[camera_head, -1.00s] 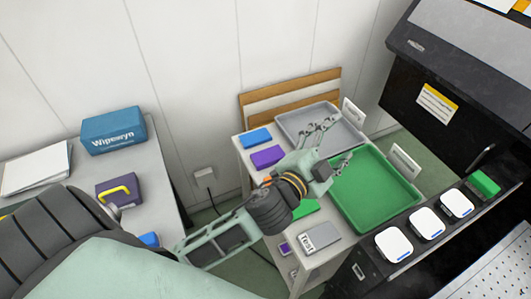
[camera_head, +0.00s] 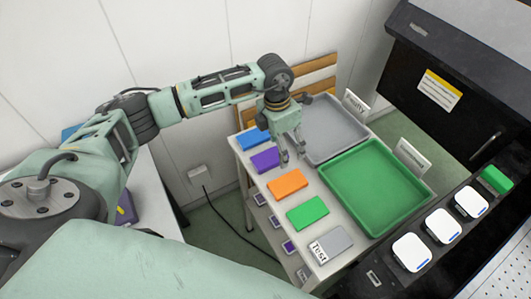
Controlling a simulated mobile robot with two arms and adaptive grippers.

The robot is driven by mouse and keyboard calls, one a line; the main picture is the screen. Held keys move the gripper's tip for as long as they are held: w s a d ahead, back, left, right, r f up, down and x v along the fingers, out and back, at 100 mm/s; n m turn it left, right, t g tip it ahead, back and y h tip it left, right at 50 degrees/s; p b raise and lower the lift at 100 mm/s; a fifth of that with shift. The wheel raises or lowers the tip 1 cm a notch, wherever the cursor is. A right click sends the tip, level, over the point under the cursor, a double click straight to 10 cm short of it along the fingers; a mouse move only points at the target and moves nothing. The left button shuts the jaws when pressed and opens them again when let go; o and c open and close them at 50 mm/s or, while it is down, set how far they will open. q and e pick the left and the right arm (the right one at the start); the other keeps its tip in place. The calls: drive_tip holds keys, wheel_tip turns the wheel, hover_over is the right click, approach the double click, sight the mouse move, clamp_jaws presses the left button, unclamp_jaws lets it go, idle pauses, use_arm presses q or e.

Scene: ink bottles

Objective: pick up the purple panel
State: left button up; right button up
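The purple panel (camera_head: 264,160) lies flat on the white table, between the blue panel (camera_head: 252,139) behind it and the orange panel (camera_head: 287,184) in front of it. My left gripper (camera_head: 293,158) points down just to the right of the purple panel, near the grey tray's left edge. Its two fingers are apart with nothing between them. It looks slightly above the table; the exact height is hard to tell. My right gripper is not in view.
A green panel (camera_head: 307,212) and a grey panel marked "Test" (camera_head: 331,245) lie farther forward. The grey tray (camera_head: 313,112) and green tray (camera_head: 413,213) on the right look empty. A black machine (camera_head: 440,125) stands at the right, with several white square units (camera_head: 411,252) on its ledge.

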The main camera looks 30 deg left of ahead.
use_arm(q)
drive_tip(key=y, duration=0.2)
hover_over(270, 157)
drive_tip(key=shift+w+a+r, duration=0.1)
drive_tip(key=shift+w+r, duration=0.05)
drive_tip(key=shift+r, duration=0.05)
drive_tip(key=shift+a+f, duration=0.1)
drive_tip(key=shift+f, duration=0.25)
wheel_tip(270, 157, down, 6)
drive_tip(key=p, duration=0.3)
drive_tip(key=shift+f, duration=0.35)
drive_tip(key=c, duration=1.2)
